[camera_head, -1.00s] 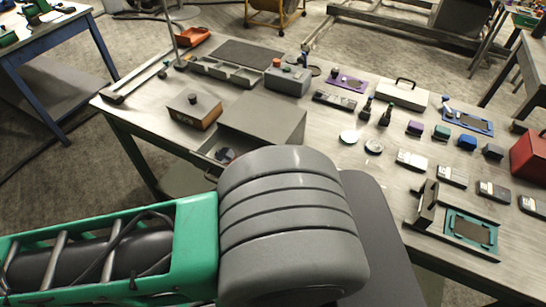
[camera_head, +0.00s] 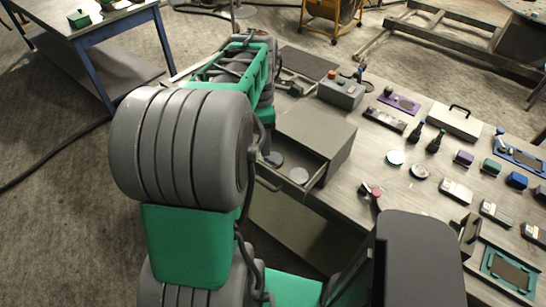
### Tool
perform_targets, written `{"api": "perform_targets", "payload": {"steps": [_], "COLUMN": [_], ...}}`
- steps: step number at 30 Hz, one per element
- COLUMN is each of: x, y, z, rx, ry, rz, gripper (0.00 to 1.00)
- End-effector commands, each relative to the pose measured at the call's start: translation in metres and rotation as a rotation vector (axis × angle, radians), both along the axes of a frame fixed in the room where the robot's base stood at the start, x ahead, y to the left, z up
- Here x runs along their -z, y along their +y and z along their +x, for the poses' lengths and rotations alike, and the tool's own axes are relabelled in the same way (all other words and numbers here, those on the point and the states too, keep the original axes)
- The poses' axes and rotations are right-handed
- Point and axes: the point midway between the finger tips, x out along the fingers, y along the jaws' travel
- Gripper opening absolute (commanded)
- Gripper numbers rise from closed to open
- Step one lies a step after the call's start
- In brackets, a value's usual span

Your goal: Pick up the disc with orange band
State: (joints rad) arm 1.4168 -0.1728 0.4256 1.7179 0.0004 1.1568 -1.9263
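I cannot make out an orange band on any disc. Two discs lie in the open drawer (camera_head: 318,177) of the grey cabinet (camera_head: 318,132): a dark one (camera_head: 273,158) at the left and a paler grey one (camera_head: 298,175) near the middle. Two more lie on the table to the right: a pale disc (camera_head: 395,157) and a grey, dark-rimmed disc (camera_head: 419,171). My arm stands left of the drawer and reaches over the table's left part. My gripper does not show; the arm covers that area.
A grey box with buttons (camera_head: 341,92) stands behind the cabinet. A small red-topped item (camera_head: 371,191) is near the table's front edge. Several devices and blocks fill the right side, with a green-framed tray (camera_head: 508,270) in front. The drawer juts past the table's front edge.

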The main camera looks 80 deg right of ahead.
Motion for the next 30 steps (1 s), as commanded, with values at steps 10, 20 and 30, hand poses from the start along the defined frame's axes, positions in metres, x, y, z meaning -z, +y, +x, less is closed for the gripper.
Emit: {"api": "perform_targets", "payload": {"steps": [10,20,30], "x": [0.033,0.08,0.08], "y": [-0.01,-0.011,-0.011], "z": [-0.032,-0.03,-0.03], "rx": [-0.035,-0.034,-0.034], "ry": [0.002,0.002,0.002], "rz": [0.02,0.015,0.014], "gripper": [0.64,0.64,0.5]}}
